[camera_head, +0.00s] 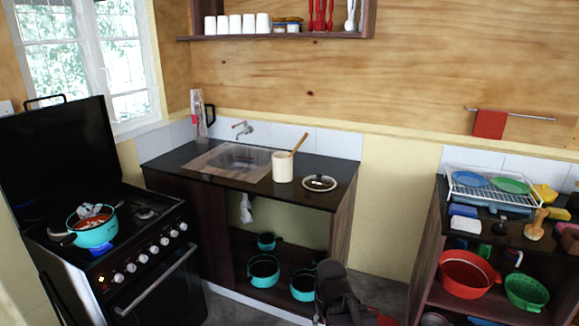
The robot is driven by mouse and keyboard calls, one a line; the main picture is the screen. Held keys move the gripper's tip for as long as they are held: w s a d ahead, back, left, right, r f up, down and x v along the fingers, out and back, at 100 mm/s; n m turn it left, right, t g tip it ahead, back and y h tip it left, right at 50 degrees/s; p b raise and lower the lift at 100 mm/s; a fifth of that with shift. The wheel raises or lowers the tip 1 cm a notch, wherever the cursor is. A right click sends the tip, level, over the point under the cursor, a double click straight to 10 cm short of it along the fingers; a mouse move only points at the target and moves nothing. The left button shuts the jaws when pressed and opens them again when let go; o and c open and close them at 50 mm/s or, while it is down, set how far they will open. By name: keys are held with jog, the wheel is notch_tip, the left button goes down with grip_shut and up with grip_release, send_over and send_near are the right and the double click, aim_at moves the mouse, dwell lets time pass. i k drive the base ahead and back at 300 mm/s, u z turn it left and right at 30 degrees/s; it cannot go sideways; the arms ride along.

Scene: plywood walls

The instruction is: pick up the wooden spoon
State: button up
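A wooden spoon (299,144) stands tilted in a cream-coloured crock (283,167) on the dark counter beside the sink. Its handle sticks up and leans to the right. Its lower end is hidden inside the crock. I cannot make out my gripper in this view. A dark rounded shape at the bottom centre may be part of my arm, but no fingers can be told there.
A small plate (309,182) with dark items lies right of the crock; the sink (233,161) and tap (242,128) are left. A teal pot (93,227) sits on the stove. A crowded shelf unit with a dish rack (490,200) stands right.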

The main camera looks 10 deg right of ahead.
aim_at(306, 134)
jog(key=k, duration=0.9)
jog(key=z, duration=0.45)
jog(key=i, duration=2.45)
jog(key=u, duration=0.65)
